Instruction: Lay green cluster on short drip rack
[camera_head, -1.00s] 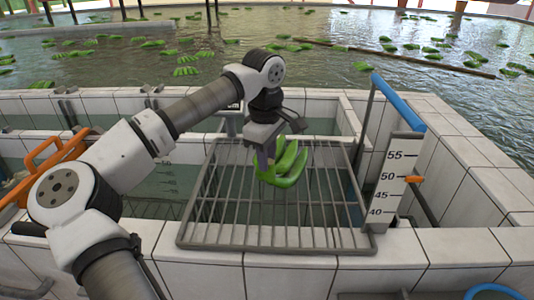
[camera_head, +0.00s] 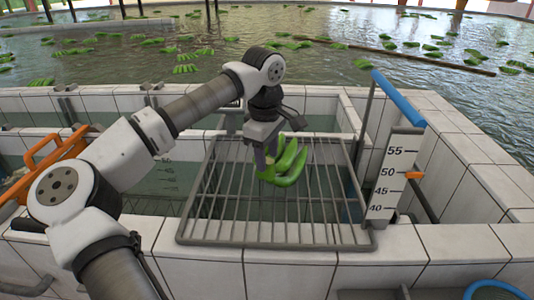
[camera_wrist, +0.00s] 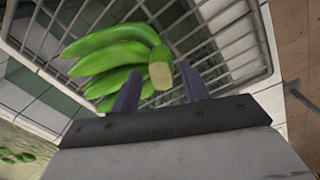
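The green cluster (camera_head: 289,164) is a bunch of green bananas on the short drip rack (camera_head: 247,233), a grey wire grid, toward its far part. In the wrist view the cluster (camera_wrist: 115,58) shows with its pale cut stem end facing me and the rack's bars beneath. My gripper (camera_head: 266,170) is at the cluster's left side, pointing down. In the wrist view its two fingers (camera_wrist: 160,78) stand apart on either side of the stem, with gaps beside it. The cluster's contact with the bars is partly hidden.
White tiled basin walls (camera_head: 475,200) surround the rack. A level gauge (camera_head: 397,175) and a post with a blue handle (camera_head: 398,101) stand at its right. An orange handle (camera_head: 50,150) is at the left. More green clusters float in the pond behind. The rack's near part is bare.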

